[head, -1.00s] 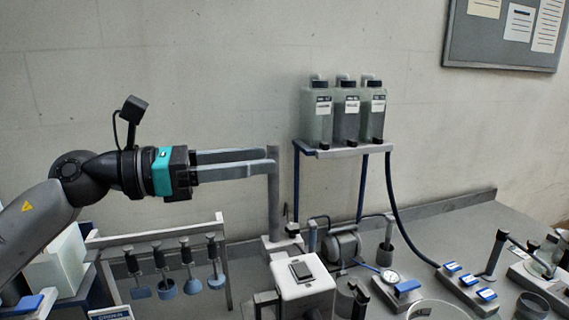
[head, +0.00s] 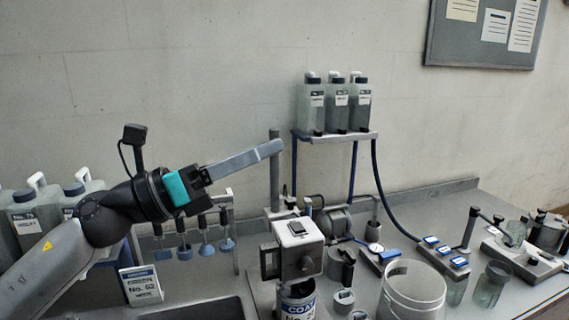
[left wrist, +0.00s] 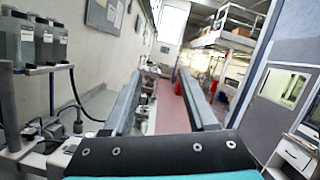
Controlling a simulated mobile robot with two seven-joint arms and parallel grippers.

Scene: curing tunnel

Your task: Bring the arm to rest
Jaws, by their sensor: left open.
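My left gripper (head: 268,150) is raised above the bench in the head view, its long grey fingers pointing right and slightly up. In the left wrist view the two fingers (left wrist: 160,90) stand wide apart with nothing between them. The gripper is empty and touches nothing that I can make out. In the head view its fingers overlap the top of a grey vertical post (head: 274,185); I cannot tell the gap between them. My right gripper is not in view.
A shelf (head: 345,137) holds three labelled bottles right of the gripper. A rack (head: 205,205) of hanging tools stands below the arm. A white-topped machine (head: 297,235), a clear round tub (head: 412,290) and a sign (head: 141,285) stand on the bench. Large jugs (head: 38,215) stand behind the arm.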

